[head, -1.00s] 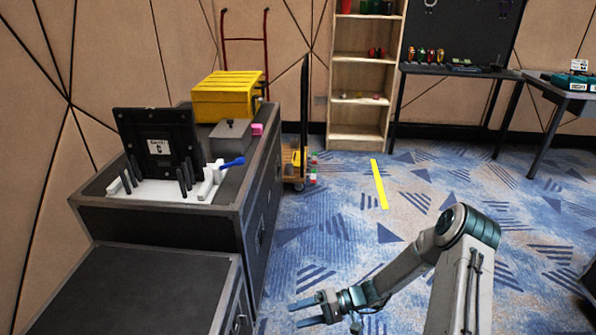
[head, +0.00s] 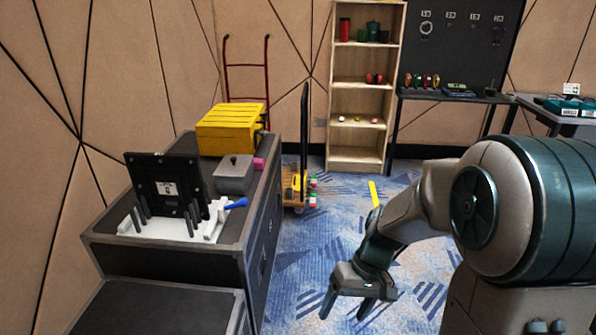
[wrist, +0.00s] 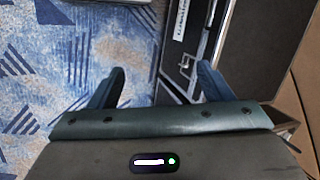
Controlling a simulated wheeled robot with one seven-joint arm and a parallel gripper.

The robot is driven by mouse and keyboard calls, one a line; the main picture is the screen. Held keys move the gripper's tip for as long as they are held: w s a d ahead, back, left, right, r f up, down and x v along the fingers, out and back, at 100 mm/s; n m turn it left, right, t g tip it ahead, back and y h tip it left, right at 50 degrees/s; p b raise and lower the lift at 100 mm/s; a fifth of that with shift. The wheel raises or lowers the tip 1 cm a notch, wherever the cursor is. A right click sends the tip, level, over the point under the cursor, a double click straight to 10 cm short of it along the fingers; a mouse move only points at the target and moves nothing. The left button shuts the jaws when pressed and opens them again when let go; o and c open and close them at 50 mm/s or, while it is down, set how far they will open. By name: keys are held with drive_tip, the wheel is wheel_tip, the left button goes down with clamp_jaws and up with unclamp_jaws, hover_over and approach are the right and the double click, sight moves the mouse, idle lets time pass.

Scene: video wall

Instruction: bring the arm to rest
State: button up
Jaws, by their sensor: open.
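My gripper (head: 345,306) hangs over the blue carpet in the head view, to the right of the dark cabinet, with its fingers pointing down. It is open and empty. In the wrist view its two fingers (wrist: 158,88) stand wide apart, with carpet and the cabinet side beyond them. My arm comes in from the right of the head view and is bent down at the elbow.
The dark cabinet (head: 120,262) carries a black panel (head: 165,190) in a white rack, a blue-handled tool (head: 237,203), a grey box (head: 233,178) and a yellow case (head: 230,130). A cart (head: 293,190), wooden shelf (head: 358,155) and tables stand behind. Carpet (head: 300,270) beside the cabinet is clear.

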drive_tip(key=s+d+r+m+t+h+p, duration=0.1)
drive_tip(key=s+d+r+t+h+p, duration=0.1)
drive_tip(key=r, duration=0.7)
drive_tip(key=s+d+r+m+t+h+p, duration=0.1)
drive_tip(key=s+d+r+t+p, duration=0.2)
drive_tip(key=s+r, duration=0.3)
wheel_tip(320, 180, up, 3)
drive_tip(key=shift+s+f+m+h+p, duration=0.2)
drive_tip(key=shift+m+h+p, duration=0.15)
drive_tip(key=shift+p, duration=0.35)
